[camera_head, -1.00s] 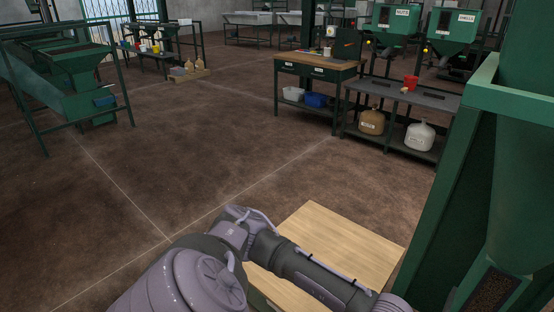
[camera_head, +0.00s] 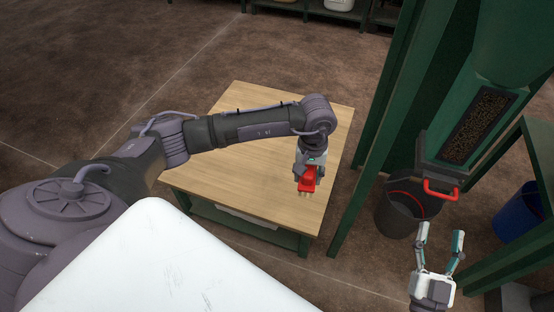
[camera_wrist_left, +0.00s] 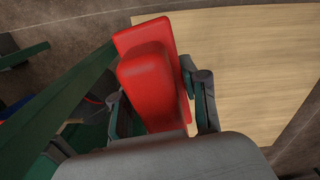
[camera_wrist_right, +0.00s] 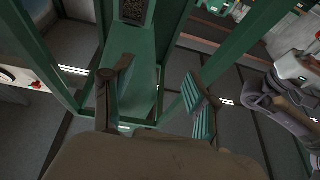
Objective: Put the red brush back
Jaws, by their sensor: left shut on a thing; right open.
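The red brush (camera_head: 308,178) is held in my left gripper (camera_head: 307,171) at the near right part of the wooden table (camera_head: 240,130). In the left wrist view the red brush (camera_wrist_left: 150,75) sits between the two fingers of my left gripper (camera_wrist_left: 165,105). Pale tips show under the brush in the head view; I cannot tell whether they touch the table top. My right gripper (camera_head: 440,240) is open and empty, to the right of the table and below the red handle. In the right wrist view the fingers of my right gripper (camera_wrist_right: 155,90) are apart with nothing between them.
A green frame (camera_head: 378,130) stands right of the table. Its chute has a dark grainy window (camera_head: 482,124) and a red handle (camera_head: 441,190). A dark bin (camera_head: 398,214) and a blue bin (camera_head: 520,212) stand on the floor. The table's left part is bare.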

